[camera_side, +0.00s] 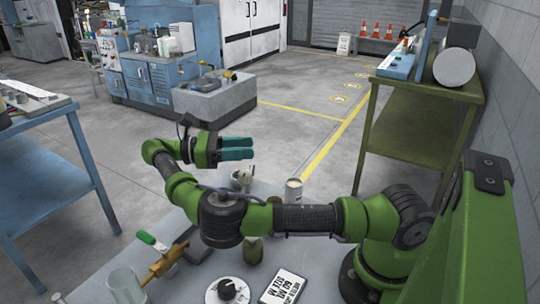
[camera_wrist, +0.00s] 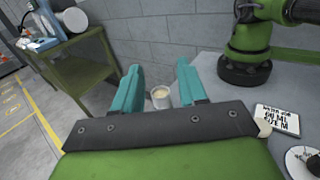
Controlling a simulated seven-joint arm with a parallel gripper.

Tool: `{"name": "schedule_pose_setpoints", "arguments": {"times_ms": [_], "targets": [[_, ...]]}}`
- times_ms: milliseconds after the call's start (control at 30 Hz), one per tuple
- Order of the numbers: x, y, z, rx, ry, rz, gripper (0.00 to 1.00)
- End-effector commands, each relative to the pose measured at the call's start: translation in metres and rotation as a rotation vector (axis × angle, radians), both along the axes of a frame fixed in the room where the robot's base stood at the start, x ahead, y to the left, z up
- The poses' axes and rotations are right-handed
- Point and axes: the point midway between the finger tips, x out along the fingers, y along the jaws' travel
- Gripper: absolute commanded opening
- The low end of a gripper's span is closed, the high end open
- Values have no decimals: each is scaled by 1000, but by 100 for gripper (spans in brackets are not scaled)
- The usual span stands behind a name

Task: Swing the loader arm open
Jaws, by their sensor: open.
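I cannot pick out a loader arm with certainty in either view. A blue device (camera_side: 397,64) with a pale grey cylinder (camera_side: 455,66) beside it stands on the green table at the right of the side view. In the wrist view that cylinder (camera_wrist: 74,20) is at the upper left. My gripper (camera_side: 252,148) is held level above the grey bench, its teal fingers apart and empty, well away from the blue device. In the wrist view my gripper (camera_wrist: 160,70) shows a clear gap between its fingers, with a cup (camera_wrist: 161,97) of pale content beyond and below.
The grey bench holds a white can (camera_side: 293,190), a brass valve with green lever (camera_side: 160,258), a glass jar (camera_side: 124,286), a black-knobbed dial (camera_side: 227,290) and a printed card (camera_side: 285,287). The green table (camera_side: 420,115) stands behind. Open floor lies between it and blue cabinets (camera_side: 150,82).

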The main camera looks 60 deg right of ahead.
Motion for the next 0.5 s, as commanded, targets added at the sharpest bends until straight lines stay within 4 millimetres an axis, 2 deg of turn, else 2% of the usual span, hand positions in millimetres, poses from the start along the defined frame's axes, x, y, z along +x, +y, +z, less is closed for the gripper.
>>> {"name": "schedule_pose_setpoints", "arguments": {"times_ms": [33, 100, 233, 267, 367, 500], "targets": [[-1, -15, 0, 39, -5, -35, 33], [5, -34, -12, 160, -25, -60, 23], [31, -56, -34, 386, -199, -68, 3], [39, -58, -36, 428, -263, -70, 0], [67, -52, -31, 541, -502, -84, 0], [103, -28, -4, 614, -811, -134, 0]]}}
